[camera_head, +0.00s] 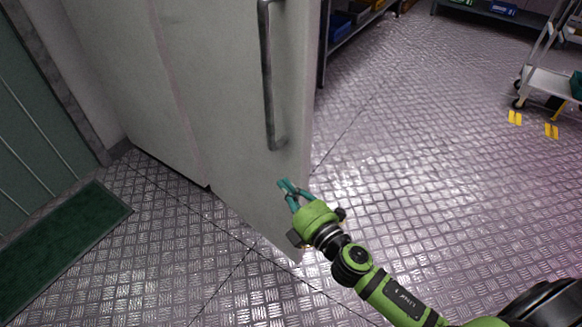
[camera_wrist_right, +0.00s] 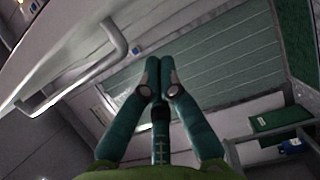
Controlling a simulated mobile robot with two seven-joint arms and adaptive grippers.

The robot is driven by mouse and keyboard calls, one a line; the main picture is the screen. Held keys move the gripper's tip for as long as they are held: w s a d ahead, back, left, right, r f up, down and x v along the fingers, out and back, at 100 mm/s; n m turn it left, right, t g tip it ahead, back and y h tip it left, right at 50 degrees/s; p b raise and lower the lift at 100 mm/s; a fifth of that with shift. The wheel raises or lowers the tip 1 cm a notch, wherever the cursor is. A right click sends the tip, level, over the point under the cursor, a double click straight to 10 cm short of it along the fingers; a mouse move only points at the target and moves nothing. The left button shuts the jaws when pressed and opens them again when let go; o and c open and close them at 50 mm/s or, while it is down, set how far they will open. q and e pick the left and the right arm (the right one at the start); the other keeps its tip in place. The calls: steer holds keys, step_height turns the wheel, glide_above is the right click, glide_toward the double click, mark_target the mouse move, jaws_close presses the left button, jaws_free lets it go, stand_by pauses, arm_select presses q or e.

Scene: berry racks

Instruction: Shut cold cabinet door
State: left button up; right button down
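The cold cabinet door (camera_head: 235,110) is a tall pale grey panel in the head view. It stands at an angle to the pale cabinet panel (camera_head: 125,75) at its left, and its lower corner reaches out over the floor. A long grey bar handle (camera_head: 268,80) runs upright near its right edge; a bar handle (camera_wrist_right: 85,75) also shows in the right wrist view. My right gripper (camera_head: 284,183) is below the handle, by the door's lower right part. Its teal fingertips (camera_wrist_right: 158,65) are together with nothing visible between them. I cannot tell whether it touches the door. My left gripper is out of view.
The metal tread floor is clear to the right of the door. A green mat (camera_head: 65,250) lies at the left by a green wall. A shelf with blue bins (camera_head: 340,25) stands behind the door, and a cart (camera_head: 550,82) stands at the far right.

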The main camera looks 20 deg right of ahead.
mark_target(291, 170)
steer(key=shift+w+d, duration=0.45)
steer(key=shift+w, duration=0.45)
steer(key=shift+w+d, duration=0.4)
steer(key=shift+w, duration=0.45)
steer(key=shift+w+d, duration=0.45)
steer(key=shift+w, duration=0.45)
